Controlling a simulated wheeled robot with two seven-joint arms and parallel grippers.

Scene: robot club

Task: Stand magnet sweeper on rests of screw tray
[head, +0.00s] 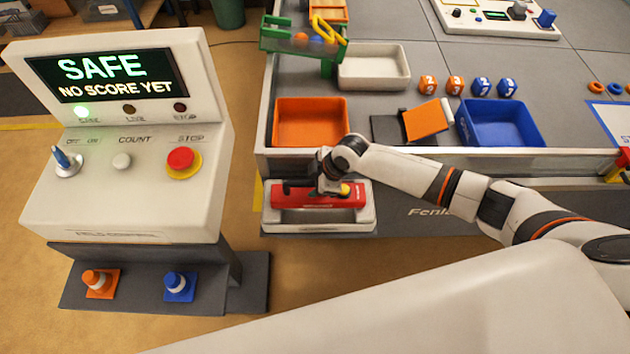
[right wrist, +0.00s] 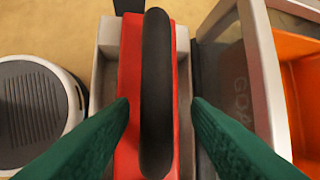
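The red magnet sweeper (head: 312,203) lies over the pale grey screw tray (head: 322,228), below the front edge of the field table in the head view. In the right wrist view its red body (right wrist: 128,65) and thick black handle (right wrist: 157,95) run lengthwise over the tray (right wrist: 107,62). My right gripper (right wrist: 160,104) is open, with one green finger on each side of the handle and gaps between fingers and handle. In the head view my right gripper (head: 331,184) covers part of the sweeper. How the sweeper touches the rests is hidden. My left gripper is not in view.
The control stand (head: 130,205) is to the left. The table holds an orange bin (head: 310,122), a blue bin (head: 500,124), a white tray (head: 374,68) and several numbered cubes. Bare floor lies between stand and table.

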